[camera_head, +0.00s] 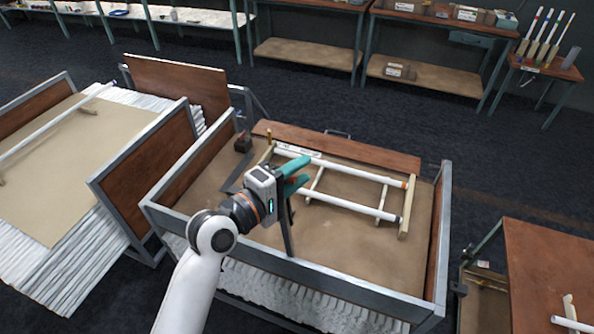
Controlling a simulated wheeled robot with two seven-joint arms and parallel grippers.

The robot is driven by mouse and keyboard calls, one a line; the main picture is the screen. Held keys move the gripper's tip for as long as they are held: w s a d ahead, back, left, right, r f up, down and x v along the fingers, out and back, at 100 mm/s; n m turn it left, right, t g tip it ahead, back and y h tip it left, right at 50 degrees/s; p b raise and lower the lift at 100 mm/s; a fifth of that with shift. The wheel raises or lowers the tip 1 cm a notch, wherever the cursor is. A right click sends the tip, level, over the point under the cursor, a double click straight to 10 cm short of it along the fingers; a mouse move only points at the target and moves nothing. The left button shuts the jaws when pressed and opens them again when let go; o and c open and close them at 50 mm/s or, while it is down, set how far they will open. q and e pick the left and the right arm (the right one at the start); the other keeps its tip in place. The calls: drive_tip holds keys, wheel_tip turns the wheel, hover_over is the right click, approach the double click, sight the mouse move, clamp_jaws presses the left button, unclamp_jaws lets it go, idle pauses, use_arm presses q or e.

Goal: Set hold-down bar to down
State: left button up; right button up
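My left gripper (301,172) reaches over the middle of a wood-and-metal crate. Its two teal fingers point right and look spread, with nothing clear between them. A dark bar (288,234) stands below the fingers and runs down toward the crate's front rail; it may be part of the hold-down bar. Another dark piece (235,175) lies at the left inside the crate, beside a small dark block (243,143). My wrist hides the space between these dark parts, so I cannot tell if they join. My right gripper is not in view.
A second crate (142,175) with a long tube (50,125) stands left. A brown table (545,265) is at lower right. Benches line the back; dark floor lies between.

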use_arm(q)
clamp_jaws()
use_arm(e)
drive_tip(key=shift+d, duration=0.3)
